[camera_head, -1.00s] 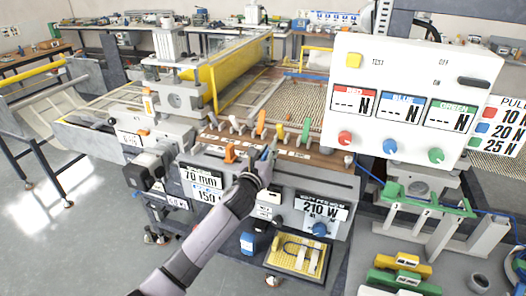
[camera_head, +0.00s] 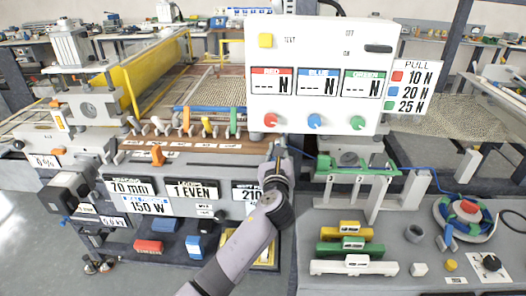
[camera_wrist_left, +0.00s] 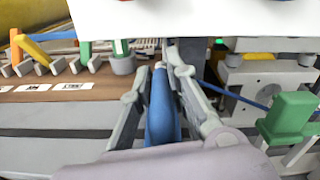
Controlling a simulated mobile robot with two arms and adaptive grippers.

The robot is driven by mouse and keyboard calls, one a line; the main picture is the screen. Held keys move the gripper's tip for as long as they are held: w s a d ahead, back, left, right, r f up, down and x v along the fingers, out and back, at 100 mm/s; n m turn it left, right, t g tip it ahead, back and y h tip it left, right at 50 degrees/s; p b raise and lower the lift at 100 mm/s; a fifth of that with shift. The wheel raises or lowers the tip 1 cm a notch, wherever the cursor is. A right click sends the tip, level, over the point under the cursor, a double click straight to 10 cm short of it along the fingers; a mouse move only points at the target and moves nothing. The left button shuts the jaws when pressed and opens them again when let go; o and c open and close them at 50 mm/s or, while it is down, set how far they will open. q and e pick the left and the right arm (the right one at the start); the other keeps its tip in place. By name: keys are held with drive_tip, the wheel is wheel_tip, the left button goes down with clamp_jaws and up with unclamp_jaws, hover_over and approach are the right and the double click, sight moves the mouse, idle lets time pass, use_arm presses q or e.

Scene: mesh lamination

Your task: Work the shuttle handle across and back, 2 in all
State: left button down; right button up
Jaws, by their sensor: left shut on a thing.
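My left gripper (camera_head: 277,151) is shut around an upright blue handle (camera_wrist_left: 161,108), which shows between the two fingers in the left wrist view. The gripper stands near the right end of the machine's front ledge (camera_head: 215,160), below the white force display. A grey groove runs along that ledge to the left of the gripper. The foot of the blue handle is hidden by the gripper. My right gripper is not in view.
An orange lever (camera_head: 157,155) stands on the ledge to the left. Several coloured levers (camera_head: 207,126) line the brown strip behind. The white display box (camera_head: 318,75) overhangs close behind the gripper. A blue cord (camera_head: 408,172) runs right past the green bracket (camera_head: 355,168).

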use_arm(q)
drive_tip(key=shift+d, duration=0.3)
drive_tip(key=c, duration=1.6)
unclamp_jaws()
drive_tip(key=shift+d, duration=0.2)
drive_tip(key=shift+o, duration=0.2)
drive_tip(key=shift+a, duration=0.15)
drive_tip(key=shift+s+f, duration=0.1)
drive_tip(key=shift+s, duration=0.15)
drive_tip(key=s, duration=1.1)
drive_tip(key=shift+s, duration=0.3)
